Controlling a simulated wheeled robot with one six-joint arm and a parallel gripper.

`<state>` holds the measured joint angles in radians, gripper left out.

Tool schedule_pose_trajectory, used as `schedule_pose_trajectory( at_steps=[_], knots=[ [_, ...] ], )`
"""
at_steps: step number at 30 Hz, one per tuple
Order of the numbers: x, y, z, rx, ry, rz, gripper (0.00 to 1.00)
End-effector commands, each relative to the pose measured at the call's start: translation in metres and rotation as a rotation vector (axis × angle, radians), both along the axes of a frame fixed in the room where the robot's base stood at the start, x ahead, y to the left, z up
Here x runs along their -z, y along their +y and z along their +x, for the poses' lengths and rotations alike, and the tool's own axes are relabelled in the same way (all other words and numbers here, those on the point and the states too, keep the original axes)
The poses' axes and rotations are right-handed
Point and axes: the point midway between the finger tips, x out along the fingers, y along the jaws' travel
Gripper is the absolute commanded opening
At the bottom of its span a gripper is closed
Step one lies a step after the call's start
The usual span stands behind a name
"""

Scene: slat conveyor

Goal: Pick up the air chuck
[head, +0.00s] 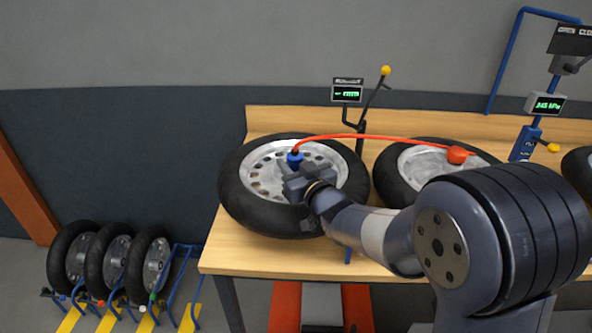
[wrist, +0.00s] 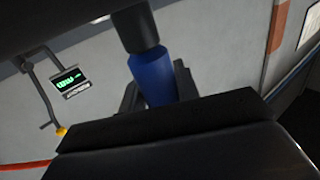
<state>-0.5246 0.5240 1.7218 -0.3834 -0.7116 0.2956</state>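The air chuck (head: 295,159) is a blue cylinder with a dark end, at the end of a red hose. It shows over the metal face of the leftmost wheel on the bench. My gripper (head: 308,178) is at the chuck. In the wrist view the chuck (wrist: 154,76) sits between the two dark fingers of my gripper (wrist: 157,92), which touch it on both sides. The fingertips are partly hidden behind the gripper body. I cannot tell whether the chuck touches the wheel (head: 233,190).
The red hose (head: 385,139) runs right to a red fitting (head: 457,155) over a second wheel (head: 387,178). A gauge (head: 347,92) and a yellow-knobbed lever (head: 385,71) stand behind. A blue post (head: 525,143) stands right. Several wheels (head: 107,262) stand in a floor rack.

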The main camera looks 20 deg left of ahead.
Motion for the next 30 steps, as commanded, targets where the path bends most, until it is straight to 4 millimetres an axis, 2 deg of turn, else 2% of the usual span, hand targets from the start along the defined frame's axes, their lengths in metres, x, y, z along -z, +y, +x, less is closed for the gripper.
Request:
schedule_pose_trajectory(
  at_steps=[2, 9, 17, 20, 30],
  knots=[
    [0.000, -0.001, 0.001, 0.003, 0.000, 0.001, 0.20],
    [-0.001, -0.001, 0.001, 0.004, -0.001, 0.002, 0.01],
    [-0.007, -0.001, 0.001, 0.004, -0.004, 0.004, 0.00],
    [-0.021, -0.001, 0.001, 0.003, -0.006, 0.006, 0.00],
    [-0.087, -0.001, 0.001, 0.002, -0.004, 0.003, 0.00]
  ],
)
